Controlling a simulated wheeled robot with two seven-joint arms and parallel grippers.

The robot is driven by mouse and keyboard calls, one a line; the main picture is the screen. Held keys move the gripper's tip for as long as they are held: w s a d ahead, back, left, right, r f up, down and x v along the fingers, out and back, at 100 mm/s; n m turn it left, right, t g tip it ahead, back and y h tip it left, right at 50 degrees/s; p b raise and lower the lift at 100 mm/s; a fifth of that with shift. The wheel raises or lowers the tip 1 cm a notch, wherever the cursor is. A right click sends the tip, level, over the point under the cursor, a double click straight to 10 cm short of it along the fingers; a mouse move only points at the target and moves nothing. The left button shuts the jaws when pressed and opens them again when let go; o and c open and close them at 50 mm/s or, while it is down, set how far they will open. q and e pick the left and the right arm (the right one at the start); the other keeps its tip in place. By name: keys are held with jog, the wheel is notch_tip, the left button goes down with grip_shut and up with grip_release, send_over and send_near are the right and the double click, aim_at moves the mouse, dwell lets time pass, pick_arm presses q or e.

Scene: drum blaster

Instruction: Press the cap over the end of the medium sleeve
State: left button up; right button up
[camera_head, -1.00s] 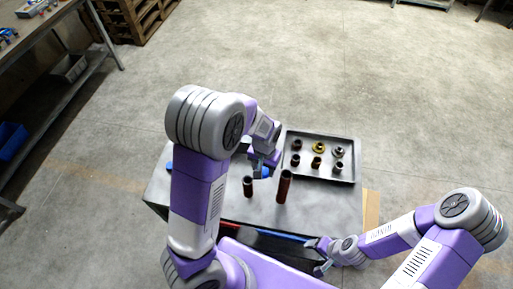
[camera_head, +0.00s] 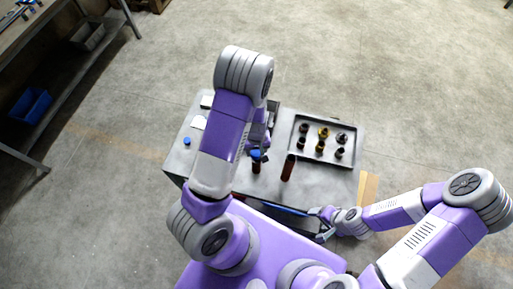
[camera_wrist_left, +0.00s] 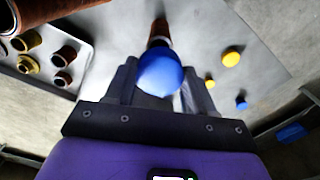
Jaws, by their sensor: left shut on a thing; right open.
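My left gripper (camera_head: 259,150) is shut on a blue cap (camera_head: 257,156), which also shows between the fingers in the left wrist view (camera_wrist_left: 160,74). The cap is at the top of the shorter dark reddish-brown sleeve (camera_head: 256,167), which stands upright on the table and appears to be the medium one. In the left wrist view this sleeve (camera_wrist_left: 159,30) shows just beyond the cap. The cap hides its end, so I cannot tell whether they touch. A taller red-brown sleeve (camera_head: 288,168) stands to the right. My right gripper (camera_head: 323,225) is open and empty near the table's front edge.
A dark tray (camera_head: 352,171) with several small fittings lies at the table's right. Another blue cap (camera_head: 187,141) lies at the left. Yellow caps (camera_wrist_left: 232,57) show right of the sleeve in the left wrist view. A shelf stands at the far left.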

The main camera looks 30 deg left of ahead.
pick_arm(q)
jog(key=shift+f+b, duration=1.95)
jog(key=shift+f, duration=0.5)
jog(key=shift+f+b, duration=0.7)
jog(key=shift+f, duration=0.2)
dwell(0.4)
jog(key=o, duration=1.4)
jog(key=shift+r, duration=0.1)
jog(key=shift+r+p, duration=2.15)
jog(key=shift+r, duration=0.35)
